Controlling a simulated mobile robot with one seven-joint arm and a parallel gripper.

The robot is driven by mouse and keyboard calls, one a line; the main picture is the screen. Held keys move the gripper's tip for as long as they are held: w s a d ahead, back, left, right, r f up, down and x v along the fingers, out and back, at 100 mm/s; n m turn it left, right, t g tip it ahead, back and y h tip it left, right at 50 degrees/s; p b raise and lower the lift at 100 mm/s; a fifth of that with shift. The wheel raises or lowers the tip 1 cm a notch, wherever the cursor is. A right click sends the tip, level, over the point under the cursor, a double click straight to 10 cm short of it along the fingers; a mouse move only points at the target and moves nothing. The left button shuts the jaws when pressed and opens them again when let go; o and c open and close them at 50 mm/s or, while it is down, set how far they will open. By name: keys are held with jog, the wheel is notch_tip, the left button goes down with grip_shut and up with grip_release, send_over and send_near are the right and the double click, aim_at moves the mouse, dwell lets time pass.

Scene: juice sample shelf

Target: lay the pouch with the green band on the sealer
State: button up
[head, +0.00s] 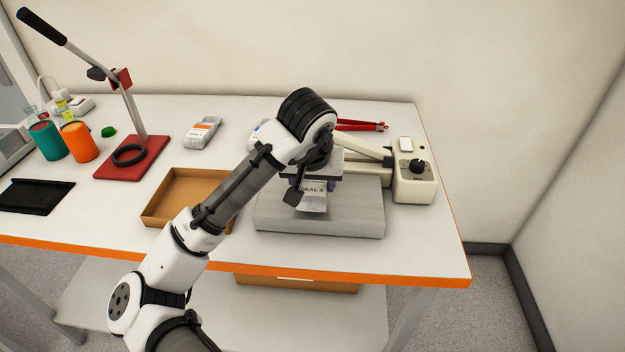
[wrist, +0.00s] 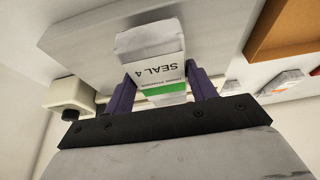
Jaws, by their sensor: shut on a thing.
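A white pouch with a green band (wrist: 165,88) and the print "SEAL 4" is between the two purple fingers of my gripper (wrist: 160,80) in the wrist view. My gripper is shut on it. In the head view the pouch's printed end (head: 313,196) shows below my wrist, over the grey slab (head: 340,222) in front of the sealer; the green band is hidden there. Whether the pouch touches the slab, I cannot tell. The sealer has a cream body with a black knob (head: 413,185) and a cream arm (head: 358,144), partly hidden behind my wrist.
An open cardboard tray (head: 158,210) lies left of the slab. A pouch with an orange band (head: 203,132) and a partly hidden one with blue (head: 256,132) lie behind. A red-based lever press (head: 118,168), cups and a black tray (head: 37,196) stand left. Red-handled pliers (head: 360,125) lie behind.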

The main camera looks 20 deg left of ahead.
jog(key=shift+w+f, duration=0.15)
jog(key=shift+w, duration=0.1)
jog(key=shift+w+a+f, duration=0.1)
jog(key=shift+w+a, duration=0.1)
jog(key=shift+w, duration=0.45)
jog(key=shift+w+a, duration=0.2)
jog(key=shift+w, duration=0.45)
jog(key=shift+w+a+f, duration=0.1)
jog(key=shift+w+a, duration=0.1)
jog(key=shift+w, duration=0.45)
jog(key=shift+w+f, duration=0.15)
jog(key=shift+f+b, duration=0.4)
jog(key=shift+f, duration=0.2)
jog(key=o, duration=1.1)
